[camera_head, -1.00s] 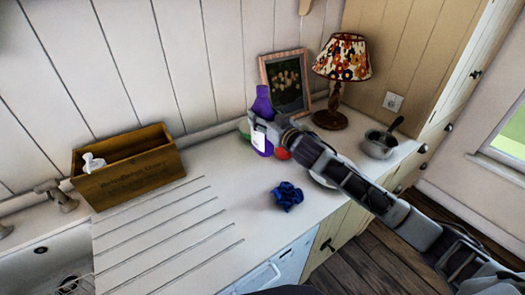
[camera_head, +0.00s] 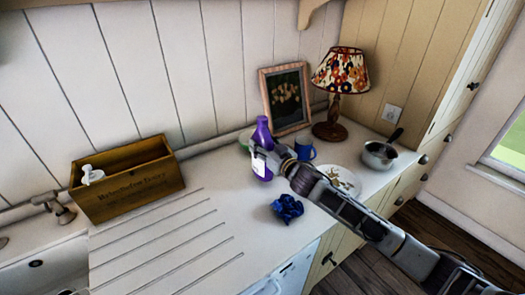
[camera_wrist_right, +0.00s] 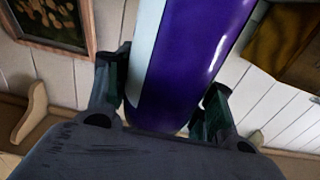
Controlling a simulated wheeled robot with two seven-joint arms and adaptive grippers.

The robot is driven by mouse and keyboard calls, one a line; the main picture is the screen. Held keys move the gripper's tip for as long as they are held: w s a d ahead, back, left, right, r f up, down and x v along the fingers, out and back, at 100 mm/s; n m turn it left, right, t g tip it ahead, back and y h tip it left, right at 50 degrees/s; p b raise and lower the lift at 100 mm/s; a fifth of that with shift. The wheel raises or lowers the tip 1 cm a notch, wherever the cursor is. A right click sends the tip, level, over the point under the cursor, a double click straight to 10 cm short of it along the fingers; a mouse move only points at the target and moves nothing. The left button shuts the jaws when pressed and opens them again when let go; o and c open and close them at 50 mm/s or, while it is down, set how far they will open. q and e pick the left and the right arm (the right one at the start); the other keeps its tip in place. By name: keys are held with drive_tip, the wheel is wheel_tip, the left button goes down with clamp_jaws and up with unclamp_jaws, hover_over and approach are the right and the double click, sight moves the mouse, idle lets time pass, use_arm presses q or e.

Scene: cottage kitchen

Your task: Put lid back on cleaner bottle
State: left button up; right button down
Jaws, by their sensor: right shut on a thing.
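The purple cleaner bottle (camera_head: 262,134) with a white label stands near the back of the white counter, left of the framed picture. My right gripper (camera_head: 271,157) reaches it from the right and is shut on its body. In the right wrist view the bottle (camera_wrist_right: 190,60) fills the space between the two fingers (camera_wrist_right: 168,78). The bottle's top is narrow; I cannot tell whether a lid is on it. No separate lid can be made out. My left gripper is not in view.
A blue mug (camera_head: 305,149), a patterned plate (camera_head: 342,180), a lamp (camera_head: 340,72) and a saucepan (camera_head: 379,155) stand to the right. A crumpled blue cloth (camera_head: 288,208) lies in front. A wooden crate (camera_head: 128,196) and sink (camera_head: 45,266) are left; the grooved counter between is clear.

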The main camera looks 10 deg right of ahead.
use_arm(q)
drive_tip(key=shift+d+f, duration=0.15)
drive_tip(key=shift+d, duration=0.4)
use_arm(e)
wheel_tip(320, 180, down, 2)
drive_tip(key=shift+f, duration=0.25)
